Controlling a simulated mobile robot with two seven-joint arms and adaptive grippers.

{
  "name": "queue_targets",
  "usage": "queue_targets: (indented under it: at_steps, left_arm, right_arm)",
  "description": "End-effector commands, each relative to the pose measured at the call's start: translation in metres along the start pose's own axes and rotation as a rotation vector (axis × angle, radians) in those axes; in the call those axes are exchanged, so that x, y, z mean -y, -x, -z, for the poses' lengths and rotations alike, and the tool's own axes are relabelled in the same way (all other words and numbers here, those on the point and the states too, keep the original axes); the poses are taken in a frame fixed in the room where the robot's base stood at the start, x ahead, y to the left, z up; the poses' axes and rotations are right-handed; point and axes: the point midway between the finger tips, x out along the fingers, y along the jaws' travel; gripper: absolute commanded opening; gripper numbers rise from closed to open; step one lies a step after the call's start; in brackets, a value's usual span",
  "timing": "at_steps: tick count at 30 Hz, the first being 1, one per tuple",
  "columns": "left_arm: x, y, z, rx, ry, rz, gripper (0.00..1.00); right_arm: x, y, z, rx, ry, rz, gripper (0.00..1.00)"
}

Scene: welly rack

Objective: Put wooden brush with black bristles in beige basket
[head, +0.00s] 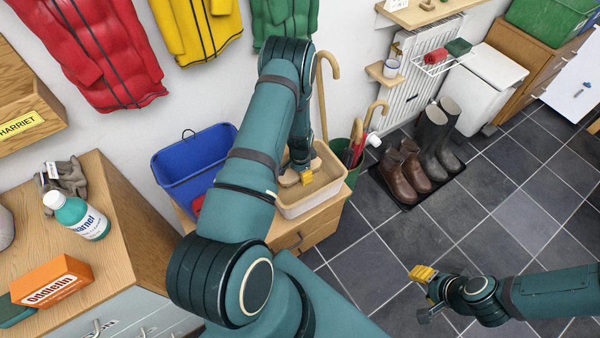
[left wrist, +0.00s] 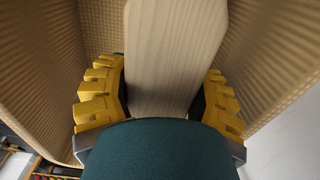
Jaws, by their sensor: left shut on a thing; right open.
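The beige basket (head: 318,200) stands on a small wooden cabinet against the wall. My left gripper (head: 306,178) reaches down into it from above. In the left wrist view its yellow fingers (left wrist: 165,85) are shut on the wooden brush (left wrist: 178,45), whose pale wooden body lies between them. The basket's textured walls (left wrist: 275,55) rise on both sides of the brush. In the head view a tan piece of the brush (head: 289,180) shows beside the fingers. The black bristles are hidden. I cannot tell whether the brush touches the basket floor. My right gripper (head: 422,274) is open and empty over the floor.
A blue bin (head: 190,165) stands left of the basket, and a green umbrella stand (head: 345,152) with canes is at its right. Brown boots (head: 402,172) and dark wellies (head: 436,138) stand on a mat. A bottle (head: 76,216) and orange box (head: 52,283) occupy the left cabinet.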

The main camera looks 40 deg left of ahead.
Motion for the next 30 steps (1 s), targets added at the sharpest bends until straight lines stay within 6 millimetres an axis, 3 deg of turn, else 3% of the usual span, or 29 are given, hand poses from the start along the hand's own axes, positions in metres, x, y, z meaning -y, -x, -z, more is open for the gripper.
queue_targets:
  at_steps: [8,9,10,11,23,30]
  left_arm:
    - [0.000,-0.005,0.000,0.000,0.001,0.000,0.16]
    - [0.000,-0.005,0.000,0.000,0.001,0.000,0.62]
    - [0.000,-0.005,0.000,0.000,0.001,0.000,0.73]
    - [0.000,-0.005,0.000,0.000,0.001,0.000,0.76]
    - [0.000,0.004,0.000,0.000,0.000,0.000,0.76]
    - [0.001,0.049,0.001,-0.003,0.001,0.001,0.76]
  right_arm:
    - [-0.002,-0.006,0.001,-0.003,0.000,0.000,0.47]
    - [-0.002,-0.005,0.001,-0.003,0.000,0.000,0.47]
    - [-0.002,-0.005,0.001,-0.003,0.000,0.000,0.47]
    - [-0.002,-0.005,0.001,-0.003,0.000,0.000,0.47]
    - [0.002,0.004,0.000,0.001,0.000,0.000,0.47]
    - [0.007,0.018,-0.001,0.008,-0.001,0.000,0.47]
